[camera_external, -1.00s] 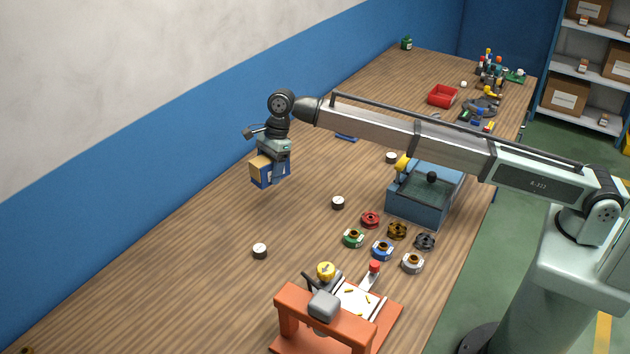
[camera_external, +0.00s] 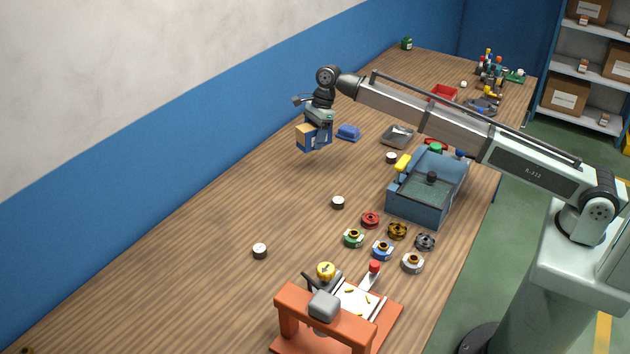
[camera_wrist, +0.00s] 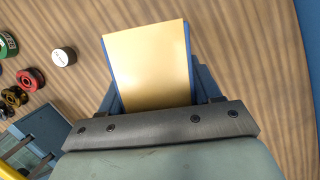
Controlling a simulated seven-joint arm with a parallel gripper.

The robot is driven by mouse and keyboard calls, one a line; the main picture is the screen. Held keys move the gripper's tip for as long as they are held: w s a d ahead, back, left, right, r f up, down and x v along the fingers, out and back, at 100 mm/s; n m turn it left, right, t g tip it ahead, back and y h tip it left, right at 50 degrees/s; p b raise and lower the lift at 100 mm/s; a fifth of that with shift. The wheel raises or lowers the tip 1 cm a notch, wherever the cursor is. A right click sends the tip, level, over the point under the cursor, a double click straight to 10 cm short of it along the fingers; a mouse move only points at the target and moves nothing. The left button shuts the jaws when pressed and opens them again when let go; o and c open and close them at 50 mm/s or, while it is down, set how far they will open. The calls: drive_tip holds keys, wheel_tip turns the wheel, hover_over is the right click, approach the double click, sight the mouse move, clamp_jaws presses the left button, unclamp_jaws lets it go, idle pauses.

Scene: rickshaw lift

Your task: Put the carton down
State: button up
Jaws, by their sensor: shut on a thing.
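The carton (camera_external: 305,138) is a small box with a tan face and blue sides. My gripper (camera_external: 316,138) is shut on it, with the carton between the fingers. In the wrist view the carton's tan face (camera_wrist: 147,62) fills the middle, between the blue fingers. The carton appears to be held above the wooden table (camera_external: 200,240), near the blue wall; its exact height is hard to tell.
A blue block (camera_external: 348,132) lies just right of the carton. A grey tray (camera_external: 397,137) and an open blue bin (camera_external: 420,203) stand farther right. A white-topped puck (camera_external: 338,202) and several coloured spools lie nearer. The table's left middle is mostly clear.

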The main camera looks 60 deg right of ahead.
sight(310, 171)
wheel_tip(310, 171, down, 10)
drive_tip(key=shift+r, duration=0.15)
idle(0.4)
drive_tip(key=o, duration=1.3)
drive_tip(key=shift+c, duration=0.2)
drive_tip(key=v, duration=1.2)
drive_tip(key=shift+o, duration=0.4)
